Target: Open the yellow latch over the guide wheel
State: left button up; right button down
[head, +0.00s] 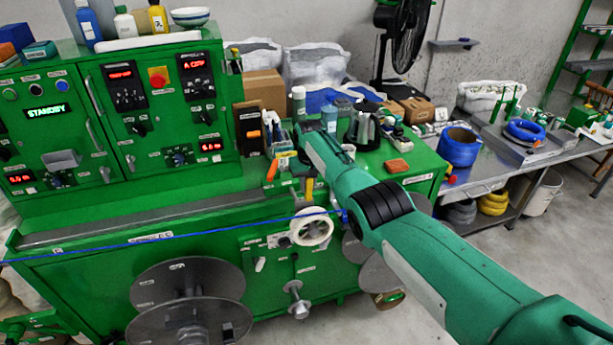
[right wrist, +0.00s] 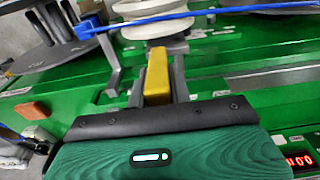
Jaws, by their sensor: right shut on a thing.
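The white guide wheel (head: 311,228) is on the front of the green machine in the head view, and it also shows at the top of the right wrist view (right wrist: 150,28). The yellow latch (right wrist: 157,78) sits between the two grey fingers of my right gripper (right wrist: 158,88), which are shut on it. In the head view the latch (head: 309,189) is a small yellow piece above the wheel, partly hidden by my right gripper (head: 303,183). The blue cable (head: 170,237) runs across the machine front to the wheel. My left gripper is not in view.
Large grey reels (head: 188,303) stand out from the machine front below. The green worktop behind my right arm holds bottles, boxes and an orange block (head: 397,166). A steel table (head: 490,178) with blue coils is at the right. Open floor lies at lower right.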

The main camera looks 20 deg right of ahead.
dwell(0.4)
jog(key=c, duration=1.3)
grip_release()
jog(key=shift+w+f, duration=0.1)
jog(key=shift+r, duration=0.9)
jog(key=r+b, duration=0.1)
jog(key=r, duration=0.2)
jog(key=r+b, duration=0.1)
jog(key=r, duration=0.3)
jog(key=s+r+b, duration=0.1)
jog(key=r, duration=0.3)
jog(key=shift+r, duration=0.5)
